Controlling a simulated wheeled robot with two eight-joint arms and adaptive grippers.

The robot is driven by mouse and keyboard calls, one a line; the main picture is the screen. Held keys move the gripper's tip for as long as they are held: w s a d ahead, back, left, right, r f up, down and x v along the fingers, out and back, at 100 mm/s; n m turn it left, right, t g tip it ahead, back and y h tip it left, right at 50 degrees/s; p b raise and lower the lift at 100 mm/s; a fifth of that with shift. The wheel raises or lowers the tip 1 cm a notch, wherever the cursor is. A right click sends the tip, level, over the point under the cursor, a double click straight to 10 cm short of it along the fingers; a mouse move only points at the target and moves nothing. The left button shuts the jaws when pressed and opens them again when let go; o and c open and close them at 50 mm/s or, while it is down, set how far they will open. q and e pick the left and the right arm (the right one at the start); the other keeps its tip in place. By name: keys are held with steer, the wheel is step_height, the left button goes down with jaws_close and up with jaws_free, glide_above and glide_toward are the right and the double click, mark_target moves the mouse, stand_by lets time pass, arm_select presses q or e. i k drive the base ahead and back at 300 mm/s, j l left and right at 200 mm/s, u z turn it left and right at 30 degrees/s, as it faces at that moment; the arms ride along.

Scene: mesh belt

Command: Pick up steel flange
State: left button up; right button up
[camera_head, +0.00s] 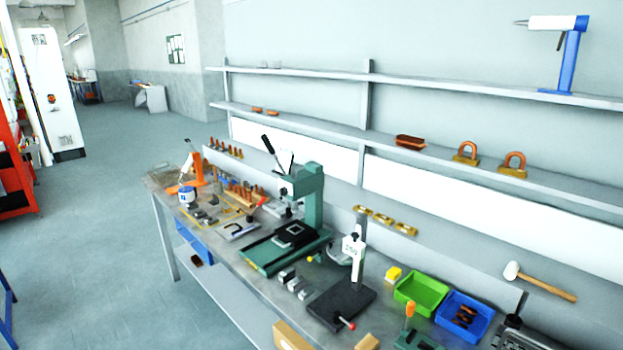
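I cannot make out a steel flange for certain in the head view. Several small grey metal pieces (296,286) lie on the workbench (262,299), between the green press and the black-based stand; they look like blocks, and their exact shape is too small to tell. Neither of my grippers shows in this view.
A green press (309,203) and a black-based stand (341,304) stand on the bench. A green bin (421,292) and a blue bin (464,318) sit at the right. Wall shelves (440,150) run above. The floor (95,230) at the left is clear.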

mark_target(197, 215)
steer(key=i+j+z, duration=0.2)
steer(key=j+z, duration=0.15)
steer(key=i+j+z, duration=0.1)
steer(key=j+z, duration=0.25)
steer(key=i+j+z, duration=0.1)
steer(key=j+z, duration=0.6)
steer(key=j, duration=0.2)
steer(key=j+z, duration=0.1)
steer(key=j, duration=1.3)
steer(key=j+z, duration=0.15)
steer(key=j, duration=0.5)
steer(key=k+j, duration=0.1)
steer(key=j, duration=0.6)
steer(key=k+j+z, duration=0.15)
steer(key=j, duration=1.2)
steer(key=z, duration=0.05)
